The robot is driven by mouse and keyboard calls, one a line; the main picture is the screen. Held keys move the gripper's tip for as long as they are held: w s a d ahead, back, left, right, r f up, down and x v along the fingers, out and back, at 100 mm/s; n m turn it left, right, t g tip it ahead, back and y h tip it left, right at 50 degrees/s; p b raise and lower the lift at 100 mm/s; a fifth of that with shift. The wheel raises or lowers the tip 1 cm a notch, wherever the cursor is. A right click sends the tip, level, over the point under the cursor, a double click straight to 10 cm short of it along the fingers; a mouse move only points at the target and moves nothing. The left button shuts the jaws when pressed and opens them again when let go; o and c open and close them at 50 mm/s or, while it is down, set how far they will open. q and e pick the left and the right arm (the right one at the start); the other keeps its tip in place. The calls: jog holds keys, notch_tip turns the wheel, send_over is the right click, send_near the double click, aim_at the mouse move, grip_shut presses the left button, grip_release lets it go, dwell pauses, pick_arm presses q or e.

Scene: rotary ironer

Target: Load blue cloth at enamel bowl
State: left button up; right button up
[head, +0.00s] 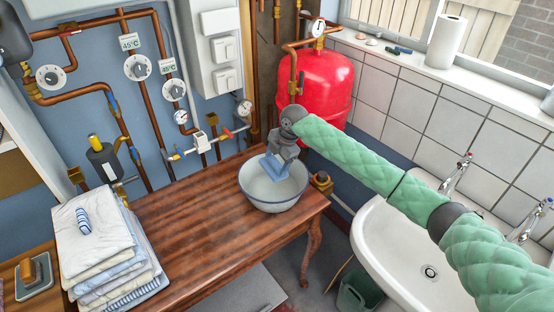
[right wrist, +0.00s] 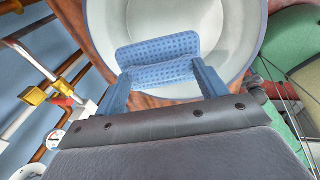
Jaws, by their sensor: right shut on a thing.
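The enamel bowl (head: 273,195) is white with a blue-grey rim and stands on the wooden table near its right end. My right gripper (head: 275,168) reaches in from the right and is over the bowl, pointing down. In the right wrist view its fingers (right wrist: 165,88) are shut on the folded blue cloth (right wrist: 158,50), which has a small dark pattern. The cloth is over the bowl's opening (right wrist: 230,40); I cannot tell whether it touches the bowl. My left gripper is not in view.
A stack of folded linen (head: 105,250) with a striped roll on top is at the table's left. The wooden table (head: 190,215) is clear between stack and bowl. Pipes and gauges line the blue wall. A red tank (head: 312,85) stands behind, a white sink (head: 400,245) at right.

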aim_at(279, 164)
jog(key=shift+f+b, duration=0.45)
jog(key=shift+f, duration=2.25)
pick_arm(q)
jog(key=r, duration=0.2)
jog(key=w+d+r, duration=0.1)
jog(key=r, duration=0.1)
pick_arm(e)
jog(key=shift+f, duration=0.1)
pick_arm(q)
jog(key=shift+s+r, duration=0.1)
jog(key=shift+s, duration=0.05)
pick_arm(e)
jog(key=shift+r+p, duration=0.65)
jog(key=shift+r, duration=0.65)
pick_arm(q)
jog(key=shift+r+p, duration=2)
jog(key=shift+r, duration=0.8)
pick_arm(e)
jog(key=shift+r, duration=3.05)
